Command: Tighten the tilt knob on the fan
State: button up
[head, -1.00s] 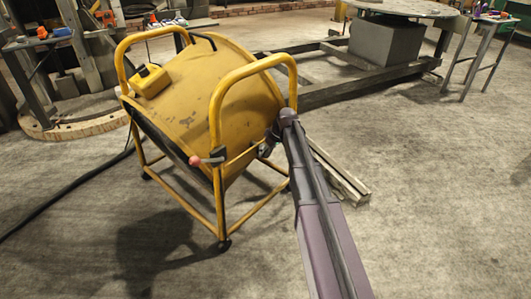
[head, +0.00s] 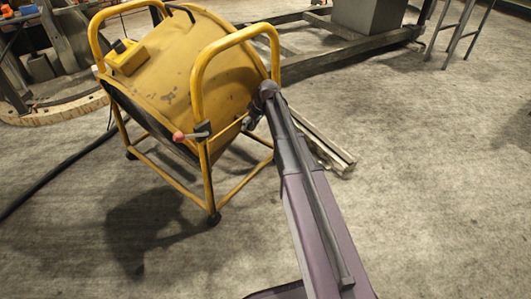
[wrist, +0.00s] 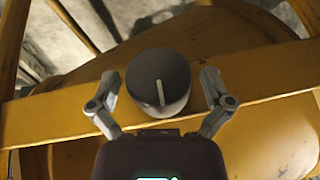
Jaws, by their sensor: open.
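The yellow drum fan (head: 180,75) stands in a tubular frame in the head view. In the wrist view a dark round knob (wrist: 158,84) with a pale line on its face sits in front of a flat yellow bar (wrist: 260,112) of the fan. I take it for the tilt knob. My gripper (wrist: 162,92) is open, with one finger on each side of the knob and a visible gap on both sides. In the head view my gripper (head: 252,119) is at the right side of the fan frame, small and partly hidden by my arm. The knob cannot be made out there.
A lever with a red ball end (head: 179,136) sticks out from the frame's front post. Wooden beams (head: 325,148) lie on the floor behind my arm. A black cable (head: 55,172) runs left from the fan. The floor at front and right is clear.

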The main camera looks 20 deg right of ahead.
jog(key=shift+s+a+n+t+h, duration=0.15)
jog(key=shift+n+t+h, duration=0.15)
jog(key=shift+t+h, duration=0.5)
jog(key=shift+w+p+v, duration=0.2)
jog(key=shift+p+v, duration=0.85)
jog(key=p+v, duration=1)
jog(key=v, duration=0.1)
jog(key=s+a+f+m+g+h+b, duration=0.1)
jog(key=s+m+g, duration=0.1)
jog(key=s, duration=1)
jog(key=s+a+f+m+g+h+b, duration=0.1)
jog(key=s+m, duration=0.4)
jog(key=s, duration=0.7)
jog(key=shift+s+a+f+g, duration=0.15)
jog(key=shift+a+f+g, duration=0.15)
jog(key=shift+f+g, duration=0.45)
jog(key=shift+f, duration=0.1)
notch_tip(320, 180, up, 38)
jog(key=p, duration=3.8)
